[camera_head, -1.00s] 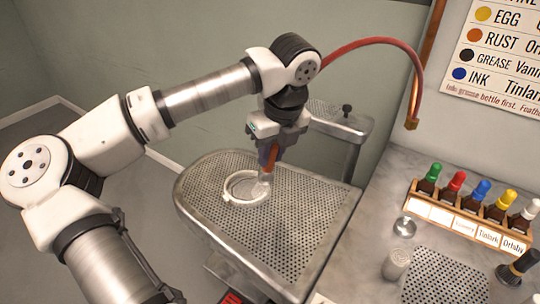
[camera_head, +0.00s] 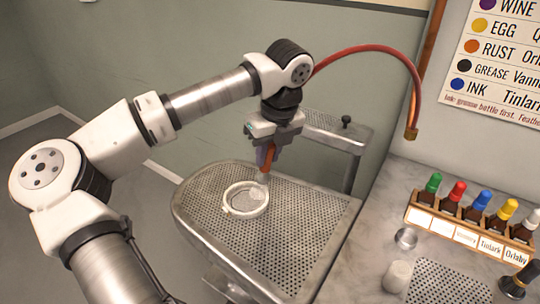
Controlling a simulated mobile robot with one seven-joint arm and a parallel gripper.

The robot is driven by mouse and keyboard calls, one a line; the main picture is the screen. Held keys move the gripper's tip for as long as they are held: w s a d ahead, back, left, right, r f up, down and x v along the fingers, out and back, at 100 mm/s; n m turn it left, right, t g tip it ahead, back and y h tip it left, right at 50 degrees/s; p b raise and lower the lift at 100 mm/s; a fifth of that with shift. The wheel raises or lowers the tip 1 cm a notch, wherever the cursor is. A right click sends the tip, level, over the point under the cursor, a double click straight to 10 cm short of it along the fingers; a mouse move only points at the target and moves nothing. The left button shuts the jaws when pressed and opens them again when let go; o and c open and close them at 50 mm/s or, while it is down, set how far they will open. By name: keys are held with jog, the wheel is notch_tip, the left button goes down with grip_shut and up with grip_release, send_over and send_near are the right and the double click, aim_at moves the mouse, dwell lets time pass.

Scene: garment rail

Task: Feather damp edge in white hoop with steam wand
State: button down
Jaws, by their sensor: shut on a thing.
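The white hoop (camera_head: 226,198) lies flat on the perforated metal pressing board, towards its left end. The area inside it looks pale grey, and I cannot make out a damp edge there. My gripper (camera_head: 268,151) points down above the hoop's far right side, shut on the steam wand (camera_head: 267,161). The wand is orange-red with a pale lower end. That end is over the hoop's far right rim, with a faint whitish haze below it. I cannot tell whether it touches anything.
The metal board (camera_head: 300,235) has free room right of the hoop. A red hose (camera_head: 385,45) arches over to the right. On the marble counter stand a wooden rack (camera_head: 460,232) of coloured-cap bottles, a white cup (camera_head: 397,276) and a small metal dish (camera_head: 405,238).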

jog(key=shift+w+a, duration=0.1)
jog(key=shift+a, duration=0.05)
jog(key=shift+w+a, duration=0.65)
jog(key=shift+a, duration=0.3)
jog(key=shift+a, duration=0.1)
jog(key=shift+a+b, duration=0.4)
jog(key=shift+a, duration=0.75)
jog(key=shift+s, duration=0.1)
jog(key=s+a, duration=0.1)
jog(key=s+b, duration=0.1)
jog(key=s+a+b, duration=0.1)
jog(key=s, duration=0.1)
jog(key=shift+a, duration=0.3)
